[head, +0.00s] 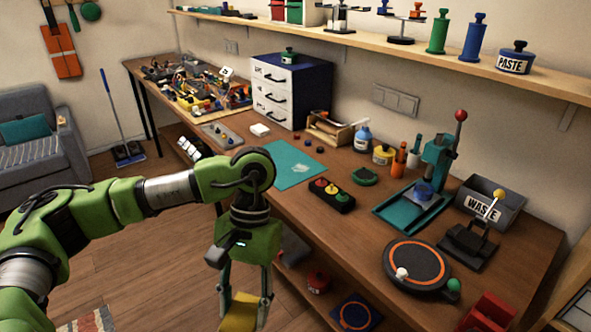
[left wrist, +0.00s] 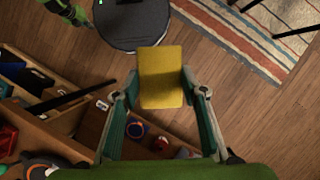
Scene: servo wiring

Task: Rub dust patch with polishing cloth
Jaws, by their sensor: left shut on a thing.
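The polishing cloth, a yellow block-like pad (head: 239,315), is at the bottom of the head view. It also shows in the left wrist view (left wrist: 161,75). My left gripper (head: 245,298) points down and is shut on the cloth, with a finger on each side. It holds the cloth off the front edge of the workbench, above the floor. A pale patch (head: 300,168), which looks like the dust patch, lies on the teal mat (head: 283,178) on the bench, beyond my left gripper. My right gripper is not in view.
Near the mat on the workbench (head: 350,225) are a black block with coloured buttons (head: 331,194), a round green pad (head: 364,176) and a white-fronted drawer unit (head: 272,95). A teal press (head: 432,165) and an orange-ringed turntable (head: 417,265) stand further right. A shelf (head: 400,40) runs above.

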